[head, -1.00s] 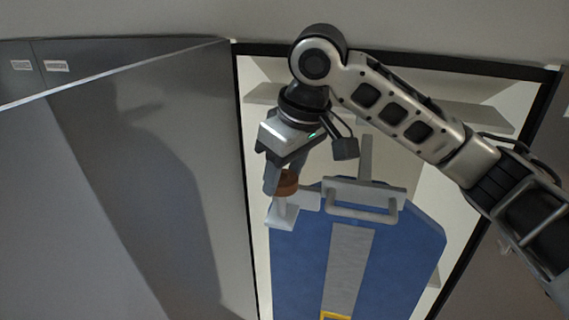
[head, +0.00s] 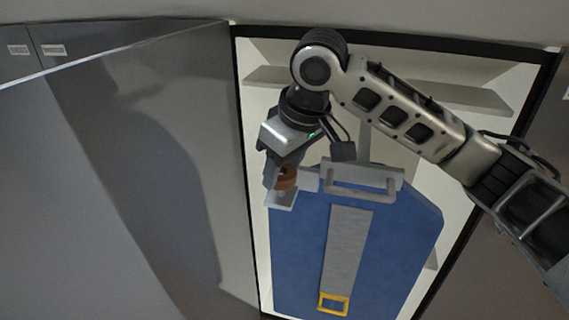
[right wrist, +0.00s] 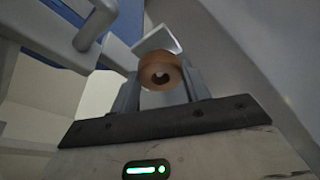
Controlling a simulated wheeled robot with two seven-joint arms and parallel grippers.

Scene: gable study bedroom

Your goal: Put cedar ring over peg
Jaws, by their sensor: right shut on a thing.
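The brown cedar ring (head: 288,177) is held between the fingers of my right gripper (head: 279,178), which is shut on it. In the right wrist view the ring (right wrist: 160,72) faces the camera between the fingers, with a pale spot in its hole. Just below the ring in the head view is a light grey square plate (head: 281,199) on a bracket beside the blue panel; the plate also shows behind the ring in the right wrist view (right wrist: 157,40). The peg itself is hidden by the ring and fingers; I cannot tell how far the ring sits around it. My left gripper is out of view.
The blue panel (head: 392,240) has a grey handle (head: 363,181), a grey strip and a yellow frame (head: 333,303). It stands in a black-edged pale opening with shelves (head: 470,95). A large grey panel (head: 180,130) stands close on the left.

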